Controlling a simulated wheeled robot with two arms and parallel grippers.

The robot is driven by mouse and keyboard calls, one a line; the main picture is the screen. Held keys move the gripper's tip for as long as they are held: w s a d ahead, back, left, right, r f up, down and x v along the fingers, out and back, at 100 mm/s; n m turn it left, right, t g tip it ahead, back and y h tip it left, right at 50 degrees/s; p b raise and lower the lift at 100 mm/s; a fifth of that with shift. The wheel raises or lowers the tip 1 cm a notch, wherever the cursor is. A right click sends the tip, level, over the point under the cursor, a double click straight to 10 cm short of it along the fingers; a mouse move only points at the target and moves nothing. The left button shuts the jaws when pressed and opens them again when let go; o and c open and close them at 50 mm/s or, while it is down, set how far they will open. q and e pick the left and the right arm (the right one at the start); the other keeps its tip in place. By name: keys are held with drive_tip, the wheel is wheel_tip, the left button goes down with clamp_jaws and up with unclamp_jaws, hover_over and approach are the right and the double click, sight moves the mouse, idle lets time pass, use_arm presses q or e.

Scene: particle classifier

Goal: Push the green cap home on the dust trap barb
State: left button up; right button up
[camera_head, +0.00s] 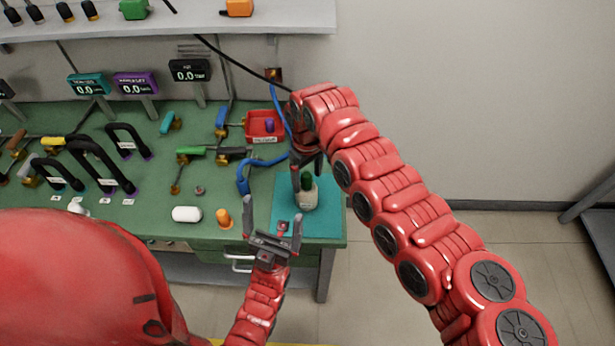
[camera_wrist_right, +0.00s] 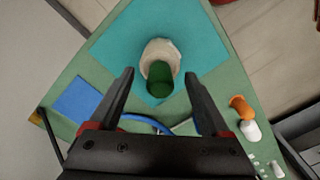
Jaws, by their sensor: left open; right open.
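The dust trap (camera_head: 308,200) is a small pale bottle-like body standing on the teal mat at the bench's right end. The green cap (camera_head: 306,180) is at its top; in the right wrist view the cap (camera_wrist_right: 160,82) is at the near end of the pale body (camera_wrist_right: 158,51). The barb is hidden, so I cannot tell how far the cap is seated. My right gripper (camera_wrist_right: 159,75) is open, its fingertips apart on either side of the cap in the picture, with gaps showing. My left gripper (camera_head: 273,212) is open and empty, in front of the mat's near edge.
The teal mat (camera_head: 322,222) is otherwise mostly clear. A blue hose (camera_head: 243,180) curves left of it. An orange plug (camera_head: 224,218) and a white cylinder (camera_head: 187,214) lie further left. A red bin (camera_head: 264,126) stands behind.

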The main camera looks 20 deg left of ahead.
sight(307, 175)
wheel_tip(307, 175, up, 17)
drive_tip(key=b, duration=0.3)
idle(0.5)
